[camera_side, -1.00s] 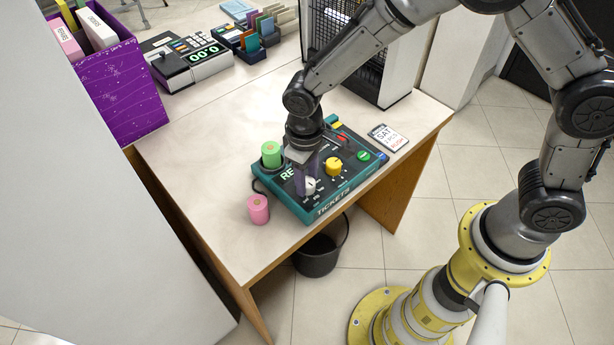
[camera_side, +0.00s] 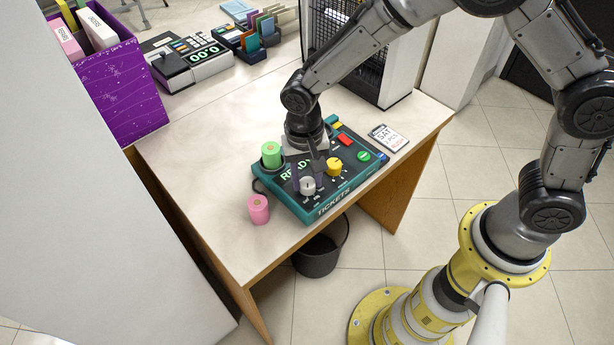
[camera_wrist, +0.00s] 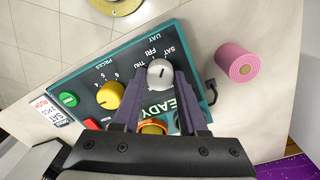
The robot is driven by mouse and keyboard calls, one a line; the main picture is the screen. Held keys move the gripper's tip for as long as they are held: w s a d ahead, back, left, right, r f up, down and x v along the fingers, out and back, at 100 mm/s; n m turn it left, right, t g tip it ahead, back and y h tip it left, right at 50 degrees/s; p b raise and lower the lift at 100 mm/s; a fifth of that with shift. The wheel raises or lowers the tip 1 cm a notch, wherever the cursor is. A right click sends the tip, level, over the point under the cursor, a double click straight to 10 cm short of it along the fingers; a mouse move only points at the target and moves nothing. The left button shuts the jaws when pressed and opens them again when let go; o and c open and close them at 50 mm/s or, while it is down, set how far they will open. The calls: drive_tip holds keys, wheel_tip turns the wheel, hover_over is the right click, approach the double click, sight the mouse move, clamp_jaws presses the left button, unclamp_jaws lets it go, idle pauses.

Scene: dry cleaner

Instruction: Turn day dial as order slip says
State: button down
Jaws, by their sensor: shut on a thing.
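The silver-grey day dial (camera_side: 308,187) sits on the front of the teal ticket machine (camera_side: 327,207). In the wrist view, the day dial (camera_wrist: 160,74) has a dark mark pointing up, toward the FRI and SAT labels; I cannot tell exactly which. My gripper (camera_side: 306,178) points down over the machine, shut on this dial, one finger on each side. The wrist view also shows my gripper (camera_wrist: 158,88) around it. The order slip (camera_side: 388,138) lies right of the machine and reads SAT, a piece count and RUSH.
A yellow pieces dial (camera_side: 334,167), a red button (camera_side: 344,139) and a green button (camera_side: 364,156) are close by.

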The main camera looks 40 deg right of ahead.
sight(305, 182)
drive_tip(key=shift+w+r+m, duration=0.1)
drive_tip(key=shift+m, duration=0.3)
drive_tip(key=shift+c, duration=2.2)
unclamp_jaws()
wheel_tip(305, 182, up, 14)
drive_tip(key=shift+a, duration=0.15)
